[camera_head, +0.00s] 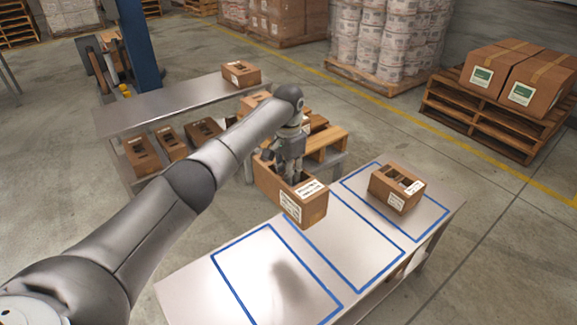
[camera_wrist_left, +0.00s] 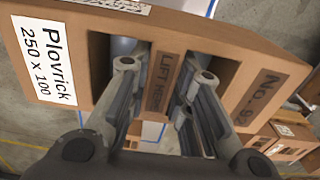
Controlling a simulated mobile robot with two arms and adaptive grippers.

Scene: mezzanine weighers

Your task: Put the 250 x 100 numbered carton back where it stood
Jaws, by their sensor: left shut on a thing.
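The carton (camera_head: 304,208) is a brown open-topped box with white labels. In the left wrist view its label reads "Plovrick 250 x 100" (camera_wrist_left: 45,60), and its top also shows "LIFT HERE" and "No. 92", the last partly cut off. My left gripper (camera_head: 290,168) is shut on the carton's middle strip (camera_wrist_left: 160,85), one finger in each opening beside it. The carton hangs over the far edge of the metal table (camera_head: 190,292), near the middle blue outline. Whether it touches the table is unclear. My right gripper is not in view.
Another carton (camera_head: 396,188) stands in the table's right blue outline; the left and middle outlines are empty. Behind, a metal bench (camera_head: 165,105) has a carton (camera_head: 241,74) on top and several below.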

